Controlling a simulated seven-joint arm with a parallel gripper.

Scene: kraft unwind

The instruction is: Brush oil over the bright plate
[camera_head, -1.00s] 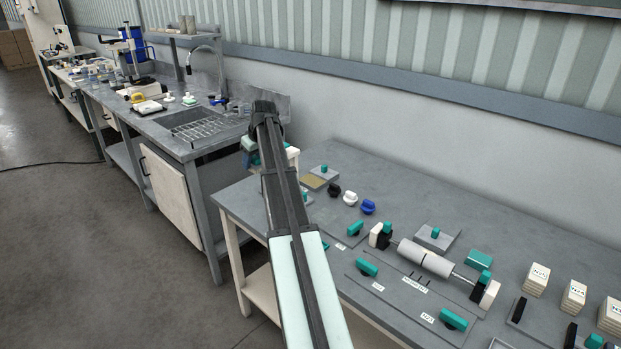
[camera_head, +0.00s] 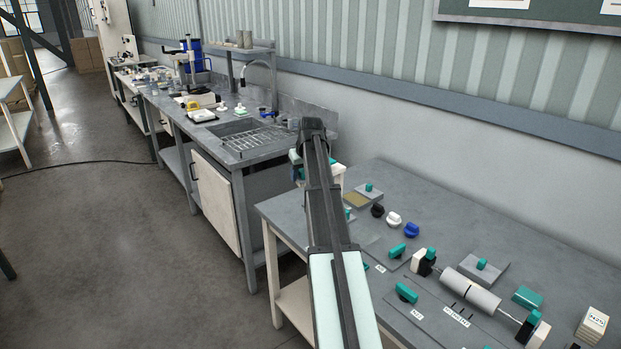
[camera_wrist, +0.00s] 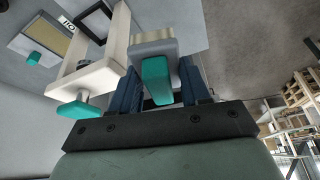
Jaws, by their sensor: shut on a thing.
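My gripper (camera_wrist: 160,84) is shut on a teal-handled block (camera_wrist: 153,48) with a grey-white head; the teal grip sits between the blue fingers. In the head view my gripper is mostly hidden behind my arm, at the left end of the grey table. A grey plate (camera_head: 376,193) with a gold patch and a teal knob lies on the table just right of it; it also shows at the upper left of the wrist view (camera_wrist: 22,46).
Black, white and blue knobs (camera_head: 394,219) stand near the plate. A grey roller (camera_head: 470,291) on a shaft and teal-handled pieces lie farther right. A sink bench (camera_head: 270,150) stands beyond the table's left end. The table's back strip is clear.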

